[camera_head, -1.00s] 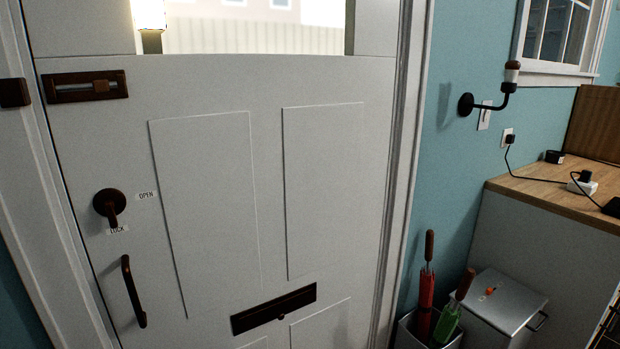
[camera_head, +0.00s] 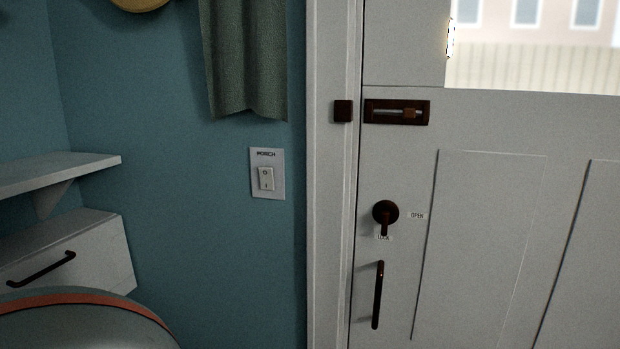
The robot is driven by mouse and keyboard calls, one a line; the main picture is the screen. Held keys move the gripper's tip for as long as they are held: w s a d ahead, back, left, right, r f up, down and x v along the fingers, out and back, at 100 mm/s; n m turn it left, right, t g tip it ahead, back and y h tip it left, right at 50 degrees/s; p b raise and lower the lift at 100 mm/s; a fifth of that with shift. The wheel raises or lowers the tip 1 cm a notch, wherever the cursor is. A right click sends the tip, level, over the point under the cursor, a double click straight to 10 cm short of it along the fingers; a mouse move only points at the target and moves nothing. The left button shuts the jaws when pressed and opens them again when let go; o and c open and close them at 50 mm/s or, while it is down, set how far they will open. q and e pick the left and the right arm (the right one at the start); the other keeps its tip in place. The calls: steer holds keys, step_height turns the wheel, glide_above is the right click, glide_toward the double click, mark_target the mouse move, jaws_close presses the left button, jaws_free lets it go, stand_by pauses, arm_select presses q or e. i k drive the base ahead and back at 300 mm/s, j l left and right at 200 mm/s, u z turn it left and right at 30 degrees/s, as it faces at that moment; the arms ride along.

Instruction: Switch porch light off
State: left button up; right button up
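The porch light switch (camera_head: 266,178) is a small white rocker on a pale wall plate (camera_head: 267,193) labelled PORCH. It sits on the blue wall just left of the door frame. I cannot tell clearly which side of the rocker is pressed in. A lit lamp (camera_head: 450,40) shows as a bright sliver at the left edge of the door window. Neither of my grippers is in view.
The white door (camera_head: 490,130) has a slide bolt (camera_head: 397,112), a lock knob (camera_head: 385,212) and a handle (camera_head: 377,295). A grey-green cloth (camera_head: 243,60) hangs above the switch. A shelf (camera_head: 60,172) and a white cabinet (camera_head: 75,258) stand at left.

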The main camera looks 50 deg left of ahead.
mark_target(265, 173)
steer(key=u, duration=1.7)
